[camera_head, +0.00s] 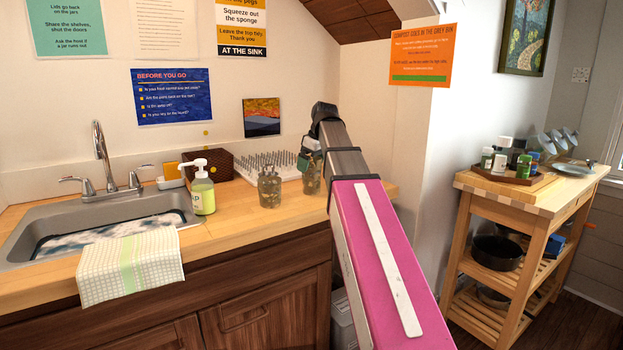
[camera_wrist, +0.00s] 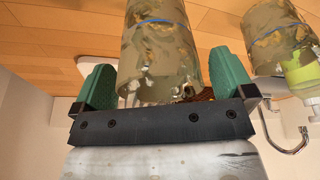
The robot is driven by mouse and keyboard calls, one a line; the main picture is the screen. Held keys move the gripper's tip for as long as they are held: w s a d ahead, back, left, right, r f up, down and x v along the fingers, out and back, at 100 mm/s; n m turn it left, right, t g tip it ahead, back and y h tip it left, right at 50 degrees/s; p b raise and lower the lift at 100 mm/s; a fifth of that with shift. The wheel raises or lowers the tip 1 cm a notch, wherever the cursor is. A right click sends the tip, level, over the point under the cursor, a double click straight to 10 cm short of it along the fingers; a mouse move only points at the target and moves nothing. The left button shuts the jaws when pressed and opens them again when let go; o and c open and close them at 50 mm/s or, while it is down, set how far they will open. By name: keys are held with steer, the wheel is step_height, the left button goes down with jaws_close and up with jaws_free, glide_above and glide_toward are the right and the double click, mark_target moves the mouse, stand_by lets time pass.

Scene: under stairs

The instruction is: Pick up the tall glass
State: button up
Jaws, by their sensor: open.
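A speckled, patterned glass (camera_wrist: 158,48) with a blue band stands between the two green fingers of my gripper (camera_wrist: 164,66) in the wrist view. The fingers are apart, with a gap showing on each side of the glass. In the head view this glass (camera_head: 313,184) stands on the counter, its upper part partly hidden by my gripper (camera_head: 307,160). A second, similar glass (camera_head: 269,187) stands to its left, and also shows at the right of the wrist view (camera_wrist: 245,45), outside the fingers. I cannot tell which glass is taller.
A white spiked drying rack (camera_head: 262,165) is behind the glasses. A green soap bottle (camera_head: 203,194) and a brown woven box (camera_head: 208,162) stand to their left, beside the sink (camera_head: 60,222). A wooden cart (camera_head: 530,192) stands at the right. The counter front near the glasses is clear.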

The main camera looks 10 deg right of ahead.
steer(key=shift+w+a+f, duration=0.1)
steer(key=shift+f, duration=0.5)
steer(key=c, duration=1)
steer(key=shift+r, duration=0.1)
steer(key=shift+c, duration=0.2)
steer(key=s+a+r, duration=0.4)
steer(key=a+r, duration=0.6)
steer(key=r, duration=0.1)
steer(key=shift+s+a, duration=0.35)
